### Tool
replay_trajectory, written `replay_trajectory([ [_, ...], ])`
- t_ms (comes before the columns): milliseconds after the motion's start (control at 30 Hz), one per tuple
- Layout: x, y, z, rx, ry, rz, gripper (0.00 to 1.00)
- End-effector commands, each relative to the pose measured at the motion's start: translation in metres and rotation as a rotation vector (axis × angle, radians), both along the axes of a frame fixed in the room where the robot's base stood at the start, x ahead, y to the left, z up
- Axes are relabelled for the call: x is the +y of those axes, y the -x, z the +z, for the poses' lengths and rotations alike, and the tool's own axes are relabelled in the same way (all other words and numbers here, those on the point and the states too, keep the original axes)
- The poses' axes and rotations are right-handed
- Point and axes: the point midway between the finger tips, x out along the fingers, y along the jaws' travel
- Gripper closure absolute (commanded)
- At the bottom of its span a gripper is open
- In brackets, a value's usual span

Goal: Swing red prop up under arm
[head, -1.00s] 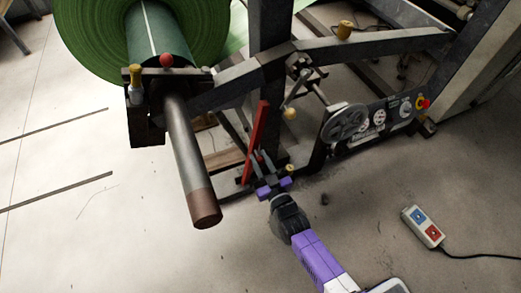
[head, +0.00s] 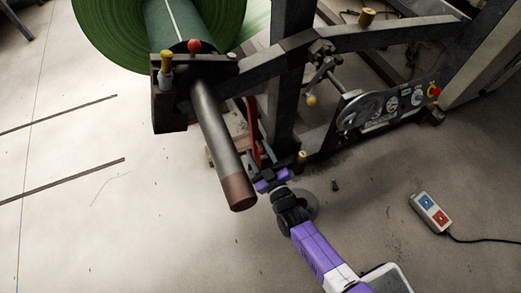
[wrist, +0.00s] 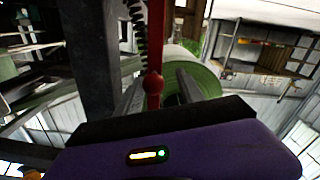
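The red prop (head: 252,125) is a narrow red bar below the grey arm (head: 268,69), near the upright post. It stands close to upright, its top end near the arm's underside; I cannot tell whether they touch. My gripper (head: 259,157) is at the prop's lower part. In the wrist view the red prop (wrist: 155,45) with its round red knob (wrist: 153,84) shows between the two fingers of my gripper (wrist: 160,92). The fingers look apart, with gaps beside the prop. The prop's lower end is partly hidden by my gripper.
The green roll (head: 100,30) hangs on a steel shaft (head: 222,135) that juts out left of my gripper. A control panel (head: 390,103) and handwheel stand to the right. A pendant box (head: 430,212) with a cable lies on the floor.

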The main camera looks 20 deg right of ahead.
Motion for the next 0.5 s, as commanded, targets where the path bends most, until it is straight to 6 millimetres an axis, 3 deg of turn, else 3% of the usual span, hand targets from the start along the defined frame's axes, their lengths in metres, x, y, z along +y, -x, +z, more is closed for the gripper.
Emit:
replay_trajectory([
  [333,-0.003,0.003,0.001,-0.001,-0.002,-0.005,0.54],
  [500,-0.003,0.025,0.002,0.003,-0.002,-0.005,0.54],
])
